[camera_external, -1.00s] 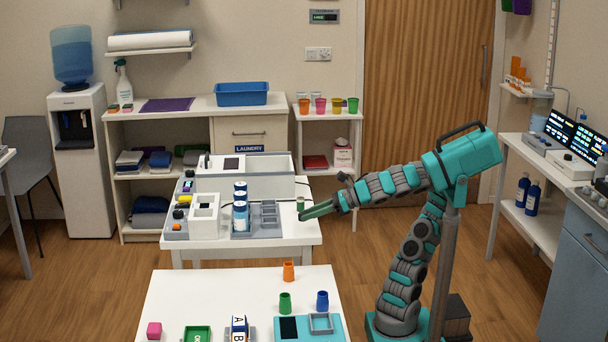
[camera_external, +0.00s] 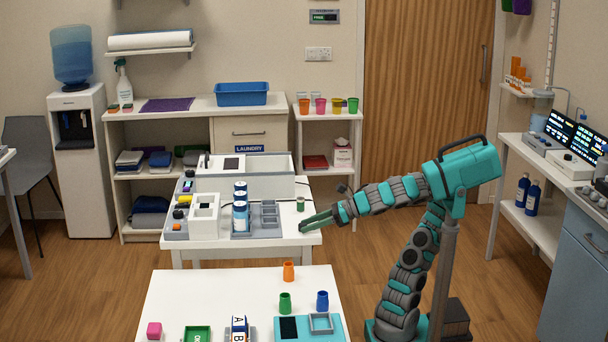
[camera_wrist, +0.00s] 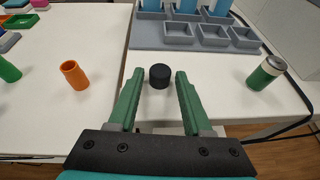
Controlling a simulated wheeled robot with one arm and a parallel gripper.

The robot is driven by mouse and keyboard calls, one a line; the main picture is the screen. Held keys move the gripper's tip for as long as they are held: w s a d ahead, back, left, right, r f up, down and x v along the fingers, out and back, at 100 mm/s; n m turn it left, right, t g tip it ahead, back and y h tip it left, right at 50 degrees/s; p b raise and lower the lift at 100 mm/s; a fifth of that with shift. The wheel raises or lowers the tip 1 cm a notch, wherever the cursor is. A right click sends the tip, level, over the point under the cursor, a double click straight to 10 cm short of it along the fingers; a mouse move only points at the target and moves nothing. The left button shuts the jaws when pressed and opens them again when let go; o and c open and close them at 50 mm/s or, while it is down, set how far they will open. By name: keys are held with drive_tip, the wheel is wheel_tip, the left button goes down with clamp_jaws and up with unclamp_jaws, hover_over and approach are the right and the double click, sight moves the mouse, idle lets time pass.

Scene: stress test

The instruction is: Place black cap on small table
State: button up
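The black cap (camera_wrist: 159,76) is a short dark cylinder standing on the white back table (camera_external: 285,251), near its edge. My gripper (camera_wrist: 156,74) is open, with one green finger on each side of the cap. A gap to the fingers shows on both sides. Two low white tables and a small white side stand (camera_external: 327,114) are in view; I cannot tell which is the small table.
A green vial (camera_external: 300,204) stands behind my fingers. A grey compartment tray (camera_wrist: 188,36) and blue-and-white bottles (camera_external: 240,208) are left of them. The front table (camera_external: 220,295) bears orange (camera_external: 288,271), green (camera_external: 285,303) and blue (camera_external: 322,301) cups, with bare room around them.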

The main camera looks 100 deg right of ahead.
sight(304, 224)
drive_tip(key=shift+o, duration=0.8)
drive_tip(key=shift+s+r, duration=0.15)
drive_tip(key=shift+r, duration=0.2)
drive_tip(key=p+v, duration=0.2)
drive_tip(key=shift+s+a+r, duration=0.1)
drive_tip(key=shift+s+r, duration=0.15)
drive_tip(key=shift+s, duration=0.05)
wheel_tip(304, 224, up, 5)
drive_tip(key=p, duration=0.5)
drive_tip(key=shift+f, duration=0.1)
drive_tip(key=shift+r+p, duration=0.9)
drive_tip(key=shift+p, duration=0.3)
